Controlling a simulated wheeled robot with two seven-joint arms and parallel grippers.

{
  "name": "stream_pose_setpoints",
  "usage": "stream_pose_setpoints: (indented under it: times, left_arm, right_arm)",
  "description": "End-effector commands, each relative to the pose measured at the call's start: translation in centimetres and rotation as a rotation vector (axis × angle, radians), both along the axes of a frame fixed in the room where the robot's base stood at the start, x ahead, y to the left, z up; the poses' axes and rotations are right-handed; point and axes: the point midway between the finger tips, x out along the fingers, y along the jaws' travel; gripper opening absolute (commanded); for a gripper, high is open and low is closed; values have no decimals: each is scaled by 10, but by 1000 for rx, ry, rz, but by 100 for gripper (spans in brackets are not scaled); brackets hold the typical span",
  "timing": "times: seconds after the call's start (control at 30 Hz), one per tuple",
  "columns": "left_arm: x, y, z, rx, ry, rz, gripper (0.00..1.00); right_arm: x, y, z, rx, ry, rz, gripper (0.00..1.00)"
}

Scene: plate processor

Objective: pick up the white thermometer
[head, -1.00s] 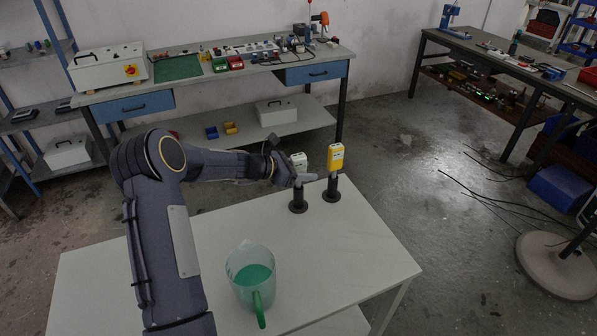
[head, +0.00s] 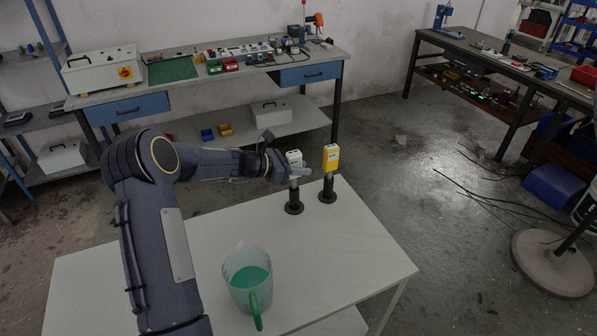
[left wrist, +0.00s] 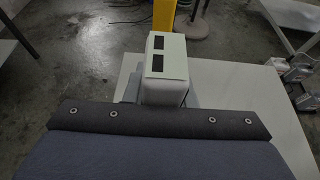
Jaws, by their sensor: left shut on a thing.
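The white thermometer (head: 294,157) is upright over a round black stand (head: 294,207) near the back edge of the white table. It also shows in the left wrist view (left wrist: 165,66), with two dark windows on its top. My left gripper (head: 296,174) reaches it from the left and is shut on it. I cannot tell whether its lower end is clear of the stand. A yellow thermometer (head: 331,158) stands on a second black stand (head: 328,195) just to the right. My right gripper is not in view.
The white table (head: 350,250) also holds a clear jug (head: 247,278) with green liquid and a green handle near the front. The table's right part is clear. Workbenches (head: 210,80) stand along the wall, and cables (head: 480,190) lie on the floor.

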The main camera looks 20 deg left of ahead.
Motion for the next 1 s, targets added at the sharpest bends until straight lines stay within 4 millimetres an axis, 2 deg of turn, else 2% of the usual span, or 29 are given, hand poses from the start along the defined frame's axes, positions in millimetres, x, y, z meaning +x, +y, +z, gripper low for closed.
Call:
stream_pose_setpoints:
  times: [0.27,0.6,0.73,1.0]
  left_arm:
    - [0,0,51,3,-5,1,0]
    - [0,0,126,2,-6,0,0]
    - [0,0,146,1,-4,1,0]
    - [0,0,171,0,-1,1,0]
  right_arm:
    - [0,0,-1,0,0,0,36]
    - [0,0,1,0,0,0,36]
    - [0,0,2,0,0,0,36]
    - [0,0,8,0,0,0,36]
